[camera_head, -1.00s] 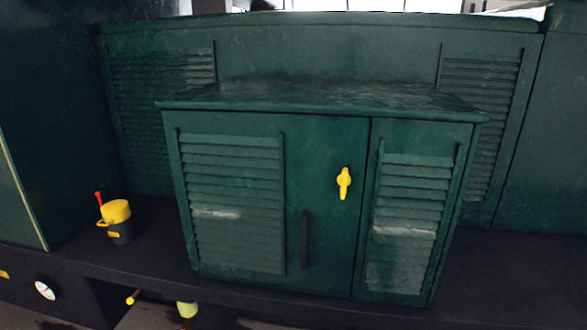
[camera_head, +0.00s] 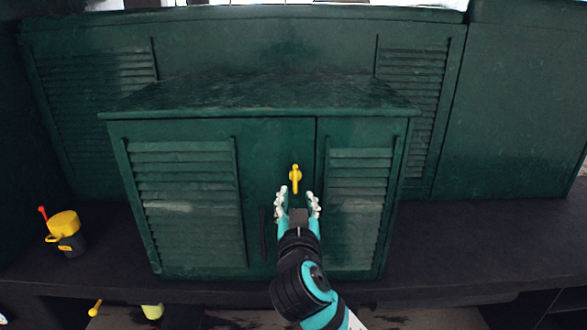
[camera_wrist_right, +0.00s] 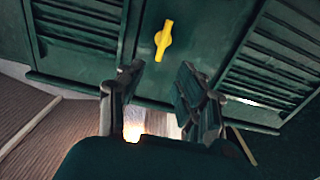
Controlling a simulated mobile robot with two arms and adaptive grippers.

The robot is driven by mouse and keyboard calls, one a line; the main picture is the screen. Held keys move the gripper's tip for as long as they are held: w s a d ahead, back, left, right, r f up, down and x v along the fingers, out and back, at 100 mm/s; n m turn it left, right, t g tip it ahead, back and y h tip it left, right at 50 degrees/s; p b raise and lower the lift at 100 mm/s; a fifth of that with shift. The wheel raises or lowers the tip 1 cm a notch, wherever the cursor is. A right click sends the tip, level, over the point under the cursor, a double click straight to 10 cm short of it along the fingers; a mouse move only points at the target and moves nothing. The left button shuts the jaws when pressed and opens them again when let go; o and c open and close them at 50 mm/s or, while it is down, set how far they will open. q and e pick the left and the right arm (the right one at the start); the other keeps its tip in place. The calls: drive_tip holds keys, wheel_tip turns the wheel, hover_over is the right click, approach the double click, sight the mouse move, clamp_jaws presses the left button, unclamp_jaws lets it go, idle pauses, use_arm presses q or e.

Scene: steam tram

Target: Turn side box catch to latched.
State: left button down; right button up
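The side box (camera_head: 270,135) is a dark green cabinet with louvred doors. Its yellow catch (camera_head: 295,178) sits near the top of the left door, close to the door seam, and stands upright. In the right wrist view the catch (camera_wrist_right: 163,39) lies ahead of the fingers, slightly tilted. My right gripper (camera_head: 298,198) is open and empty, just below the catch in the head view. In the right wrist view my right gripper (camera_wrist_right: 160,85) has its fingers spread apart, with nothing between them. My left gripper is out of view.
A dark vertical handle (camera_head: 264,235) is on the left door, beside my right gripper. A yellow and black can (camera_head: 66,233) with a red spout tip stands on the dark ledge (camera_head: 450,240) at left. The ledge right of the box is clear.

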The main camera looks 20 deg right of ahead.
sight(295, 176)
drive_tip(key=p+x, duration=0.3)
drive_tip(key=x, duration=0.6)
drive_tip(key=shift+w+p, duration=0.35)
drive_tip(key=shift+w, duration=0.05)
drive_tip(key=shift+w+d+f, duration=0.1)
drive_tip(key=shift+w+d, duration=0.1)
drive_tip(key=shift+w, duration=0.3)
clamp_jaws()
